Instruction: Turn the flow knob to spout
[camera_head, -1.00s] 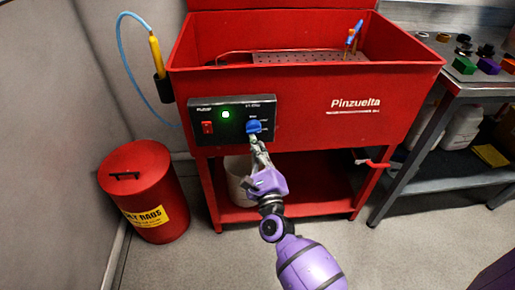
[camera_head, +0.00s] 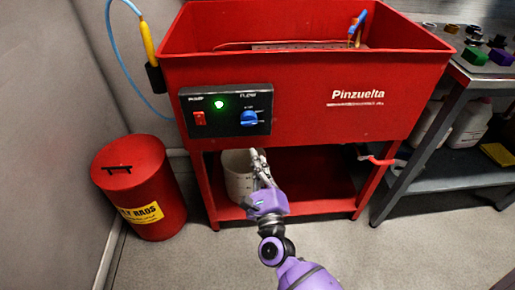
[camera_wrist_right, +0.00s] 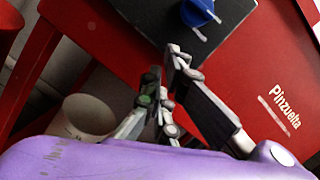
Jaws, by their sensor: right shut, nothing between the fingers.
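The blue flow knob (camera_head: 249,118) sits on the right of the black control panel (camera_head: 224,129) on the red parts washer's front. It also shows at the top of the right wrist view (camera_wrist_right: 197,12). Its grip appears turned partly sideways; the small labels around it are too blurred to read. My right gripper (camera_head: 259,158) is below the panel, apart from the knob, shut and empty. Its fingers also show in the right wrist view (camera_wrist_right: 168,75). My left gripper is not in view.
A green lamp (camera_head: 218,104) and a red switch (camera_head: 199,118) are left of the knob. A white bucket (camera_head: 237,175) stands on the lower shelf behind my right gripper. A red rag bin (camera_head: 133,180) stands left; a grey bench (camera_head: 463,80) stands right.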

